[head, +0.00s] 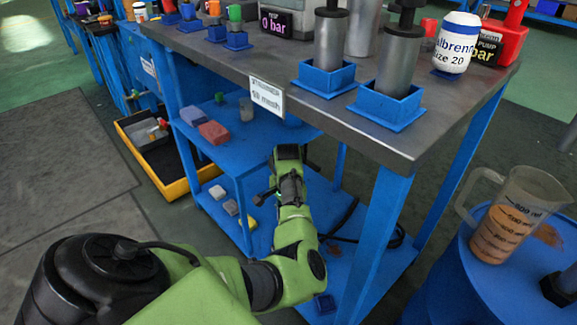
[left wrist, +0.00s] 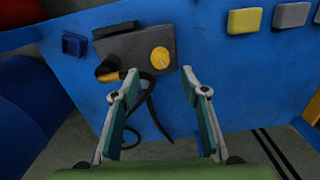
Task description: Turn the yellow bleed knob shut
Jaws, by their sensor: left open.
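The yellow bleed knob (left wrist: 160,58) is a round yellow disc on the face of a dark grey box (left wrist: 134,45), seen in the left wrist view. My left gripper (left wrist: 160,76) is open and empty, its two fingers apart. The knob shows in the gap between the fingertips, beyond them; I cannot tell the remaining distance. In the head view my left arm (head: 295,225) reaches to the lower shelves of the blue stand, and its fingers and the knob are hidden there. My right gripper is not in view.
An orange-yellow handle (left wrist: 110,74) and dark hose lie beside the box. A small blue block (left wrist: 74,44) is left of it; yellow (left wrist: 244,20) and grey (left wrist: 291,15) blocks are right. The steel worktop (head: 390,130) overhangs my arm. A jug (head: 510,215) stands on a blue drum.

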